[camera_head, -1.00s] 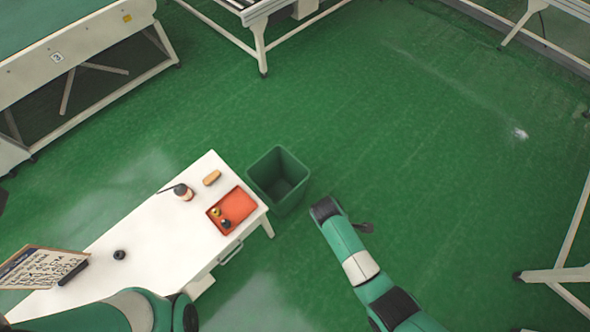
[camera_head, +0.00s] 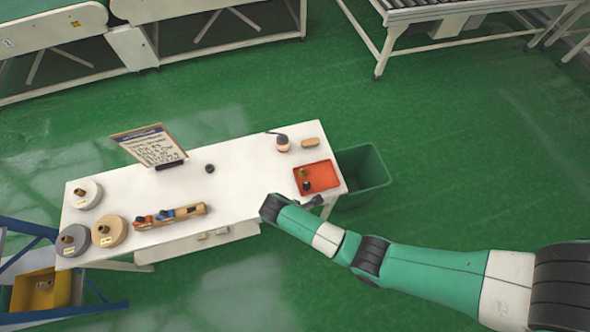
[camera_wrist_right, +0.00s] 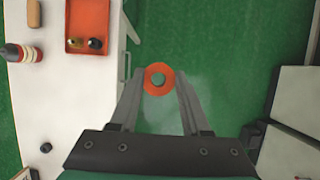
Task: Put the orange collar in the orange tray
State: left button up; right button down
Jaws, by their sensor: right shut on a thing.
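The orange collar (camera_wrist_right: 159,68) is a flat ring with a round hole, seen in the right wrist view. My right gripper (camera_wrist_right: 160,84) is shut on it, with the collar between the fingertips. The orange tray (camera_wrist_right: 88,12) is up and left of the collar in that view, apart from it, and holds two small knobs, one brassy and one dark. In the head view the orange tray (camera_head: 327,175) sits at the right end of the white table, and my right arm reaches in from the right to just below it. The collar cannot be made out there. My left gripper is out of view.
A green bin (camera_head: 364,178) stands against the table's right end. A bottle (camera_head: 283,143) and a tan block (camera_head: 311,142) are behind the tray. Spools, a tool rack (camera_head: 170,214) and a sign (camera_head: 150,146) occupy the white table (camera_head: 235,185) further left.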

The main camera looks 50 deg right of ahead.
jog(key=w+d+f+n+t+b, duration=0.3)
jog(key=d+f+b, duration=0.4)
jog(key=f+b, duration=0.6)
jog(key=n+b, duration=0.6)
jog(key=b, duration=1.1)
send_near(327, 180)
jog(key=shift+d+f+h, duration=0.15)
jog(key=shift+d+f, duration=0.15)
jog(key=shift+f, duration=0.2)
jog(key=shift+d+f+h, duration=0.15)
jog(key=shift+d+f, duration=0.2)
jog(key=shift+f, duration=0.15)
jog(key=shift+d, duration=0.15)
notch_tip(327, 180, down, 4)
jog(key=b, duration=0.2)
jog(key=shift+w+d+r+b, duration=0.1)
jog(key=shift+d+b, duration=0.1)
jog(key=shift+b, duration=0.15)
jog(key=shift+r, duration=0.1)
